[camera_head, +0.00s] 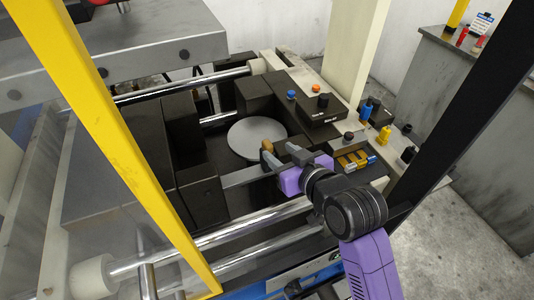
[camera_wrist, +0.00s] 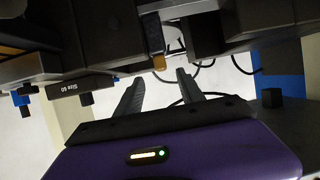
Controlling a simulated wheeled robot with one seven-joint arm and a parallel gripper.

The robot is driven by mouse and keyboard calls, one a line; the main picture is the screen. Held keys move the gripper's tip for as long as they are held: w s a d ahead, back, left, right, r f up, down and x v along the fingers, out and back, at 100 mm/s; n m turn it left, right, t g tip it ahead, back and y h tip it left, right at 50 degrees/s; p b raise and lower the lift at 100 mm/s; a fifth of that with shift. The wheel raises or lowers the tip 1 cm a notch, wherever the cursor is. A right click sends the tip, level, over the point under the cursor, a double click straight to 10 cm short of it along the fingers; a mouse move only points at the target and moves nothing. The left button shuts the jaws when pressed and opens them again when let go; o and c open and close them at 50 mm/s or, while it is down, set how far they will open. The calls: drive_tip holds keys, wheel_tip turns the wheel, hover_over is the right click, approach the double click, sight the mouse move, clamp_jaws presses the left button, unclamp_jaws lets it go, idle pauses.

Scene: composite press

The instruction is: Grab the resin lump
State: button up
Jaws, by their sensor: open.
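A small brown-amber lump (camera_head: 267,145), which looks like the resin lump, shows at the near edge of a round grey disc in the press. My gripper (camera_head: 281,155) is right beside it, with its two grey fingers spread. In the wrist view the amber lump (camera_wrist: 158,62) is just beyond my open fingertips (camera_wrist: 158,76), roughly centred between them. The fingers do not appear to touch it. Its lower part and what it rests on are hard to make out.
The round grey disc (camera_head: 256,138) sits between dark blocks (camera_head: 260,101). A dark block labelled "Size 60" (camera_head: 323,109) and blue and yellow parts (camera_head: 384,134) stand to the right. Chrome rods (camera_head: 230,231) and a yellow post (camera_head: 110,140) are close by.

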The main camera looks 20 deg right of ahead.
sight(268, 144)
drive_tip(key=p+x, duration=0.1)
drive_tip(key=x, duration=0.6)
drive_tip(key=shift+w+a, duration=0.15)
drive_tip(key=shift+c, duration=0.4)
clamp_jaws()
drive_tip(key=shift+r, duration=0.1)
idle(0.8)
